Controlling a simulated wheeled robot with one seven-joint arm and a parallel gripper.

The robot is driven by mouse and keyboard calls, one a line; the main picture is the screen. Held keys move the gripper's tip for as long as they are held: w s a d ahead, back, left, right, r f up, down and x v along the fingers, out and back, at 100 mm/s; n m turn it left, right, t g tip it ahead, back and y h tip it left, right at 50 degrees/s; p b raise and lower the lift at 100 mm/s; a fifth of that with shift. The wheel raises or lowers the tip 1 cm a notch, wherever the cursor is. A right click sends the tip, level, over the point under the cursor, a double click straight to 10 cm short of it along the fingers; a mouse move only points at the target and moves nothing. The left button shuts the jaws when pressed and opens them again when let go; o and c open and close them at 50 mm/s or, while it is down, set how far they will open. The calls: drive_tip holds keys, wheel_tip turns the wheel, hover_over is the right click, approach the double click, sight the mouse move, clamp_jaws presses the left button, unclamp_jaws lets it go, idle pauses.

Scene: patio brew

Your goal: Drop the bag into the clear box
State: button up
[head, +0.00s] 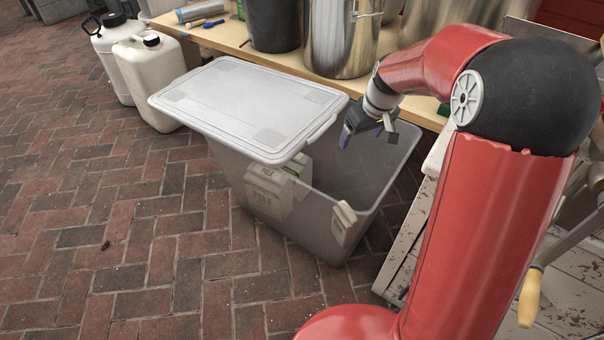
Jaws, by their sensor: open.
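The clear box (300,225) is a translucent grey tub on the brick floor. Its pale lid (250,105) lies across the left part of the top, and the right part is uncovered. A pale bag (266,192) with "PALE" lettering shows through the front wall, under the lid's edge. A smaller pale piece with a label (343,221) shows at the front right wall; I cannot tell if it is a separate bag. My gripper (367,137) is open over the uncovered part, pointing down, with nothing visible between its fingers.
A wooden bench (228,37) with a steel pot (340,38) and a dark bucket (273,25) stands behind the box. White jugs (150,85) stand at the left. A worn white wooden surface (580,290) is at the right. The front-left floor is clear.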

drive_tip(key=p+v, duration=0.1)
drive_tip(key=v, duration=0.7)
